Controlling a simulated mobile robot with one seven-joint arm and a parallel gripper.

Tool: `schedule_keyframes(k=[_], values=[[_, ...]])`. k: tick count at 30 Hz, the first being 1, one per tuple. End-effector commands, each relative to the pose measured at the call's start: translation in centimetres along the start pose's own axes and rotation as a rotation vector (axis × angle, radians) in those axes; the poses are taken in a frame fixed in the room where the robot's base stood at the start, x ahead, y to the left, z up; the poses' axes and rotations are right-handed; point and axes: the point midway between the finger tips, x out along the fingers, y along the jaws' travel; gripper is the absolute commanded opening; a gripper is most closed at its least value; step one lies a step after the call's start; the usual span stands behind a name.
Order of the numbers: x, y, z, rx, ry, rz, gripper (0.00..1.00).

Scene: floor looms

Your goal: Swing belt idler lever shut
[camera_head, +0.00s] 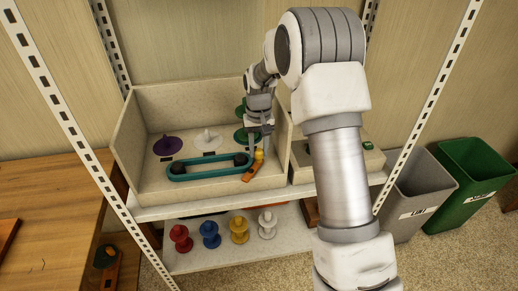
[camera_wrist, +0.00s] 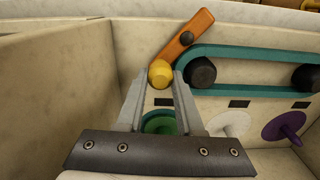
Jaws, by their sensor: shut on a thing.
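The idler lever is a short orange bar (camera_head: 249,174) with a dark pivot and a yellow knob (camera_head: 259,154) at one end. It lies at an angle beside the right end of the teal belt (camera_head: 196,176). The belt loops around two dark pulleys. In the wrist view the orange bar (camera_wrist: 183,36) slants from upper right down to the yellow knob (camera_wrist: 160,73), close to the belt's left end (camera_wrist: 181,66). My gripper (camera_wrist: 160,82) is shut on the knob, one fingertip on each side. In the head view my gripper (camera_head: 263,141) comes down onto the knob from above.
Purple (camera_head: 167,145), white (camera_head: 207,139) and green (camera_head: 241,135) spools stand behind the belt, inside a high-walled tray (camera_head: 122,160). Several coloured spools sit on the shelf below. Shelf posts flank the tray; grey (camera_head: 412,200) and green (camera_head: 470,180) bins stand right.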

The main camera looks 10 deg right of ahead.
Motion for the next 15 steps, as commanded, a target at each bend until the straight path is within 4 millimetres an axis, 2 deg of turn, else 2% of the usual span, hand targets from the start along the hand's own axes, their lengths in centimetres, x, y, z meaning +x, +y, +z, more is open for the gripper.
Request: schedule_keyframes(k=[1,6,15], values=[[-0.12,-0.11,-0.11,-0.003,0.004,-0.001,0.37],[-0.09,-0.09,-0.07,-0.002,0.003,-0.001,0.66],[-0.18,-0.05,-0.05,0.000,0.002,-0.001,0.66]])
